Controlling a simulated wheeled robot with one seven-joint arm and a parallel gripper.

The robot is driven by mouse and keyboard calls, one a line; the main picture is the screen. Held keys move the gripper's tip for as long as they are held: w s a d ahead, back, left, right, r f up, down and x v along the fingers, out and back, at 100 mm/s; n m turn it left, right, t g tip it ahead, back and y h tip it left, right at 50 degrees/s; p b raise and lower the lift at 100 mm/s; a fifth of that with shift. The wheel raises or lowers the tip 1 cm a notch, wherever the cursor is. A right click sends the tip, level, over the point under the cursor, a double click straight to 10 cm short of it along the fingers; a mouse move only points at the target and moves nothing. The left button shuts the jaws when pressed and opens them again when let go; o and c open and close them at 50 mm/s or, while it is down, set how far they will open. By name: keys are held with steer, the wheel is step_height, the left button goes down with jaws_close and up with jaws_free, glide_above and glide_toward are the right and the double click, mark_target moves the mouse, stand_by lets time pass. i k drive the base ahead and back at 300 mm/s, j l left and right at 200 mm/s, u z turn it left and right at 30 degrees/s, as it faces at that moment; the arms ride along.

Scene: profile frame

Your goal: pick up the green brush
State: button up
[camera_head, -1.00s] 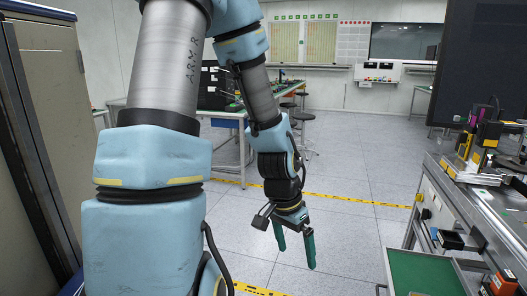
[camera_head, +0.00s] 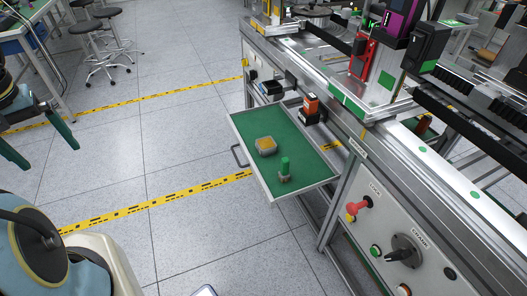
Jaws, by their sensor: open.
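A small upright item with a green top and a greyish base, which looks like the green brush (camera_head: 285,166), stands near the front corner of an open, green-lined drawer (camera_head: 299,145). It is small in the picture, so its details are hard to tell. My gripper (camera_head: 50,156) is at the left edge of the view, with its two green fingers spread apart and nothing between them. It is well to the left of the drawer, over the floor, far from the brush.
A grey and yellow block (camera_head: 265,146) lies in the drawer behind and left of the brush. The drawer has a handle (camera_head: 238,155) on its left side. The workbench (camera_head: 340,110) with machines fills the right. Stools (camera_head: 100,40) stand at the back left. The floor left of the drawer is clear.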

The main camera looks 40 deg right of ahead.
mark_target(284, 176)
steer(key=i+l+z, duration=0.1)
steer(key=z, duration=0.2)
steer(key=i+z, duration=0.3)
steer(key=z, duration=0.8)
steer(key=k+l+z, duration=0.1)
steer(key=z, duration=0.3)
steer(key=k+l+z, duration=0.1)
steer(key=z, duration=0.3)
steer(key=k+l+z, duration=0.15)
steer(key=z, duration=0.2)
steer(key=i+j, duration=0.15)
steer(key=i+j+u, duration=0.5)
steer(key=u, duration=1.1)
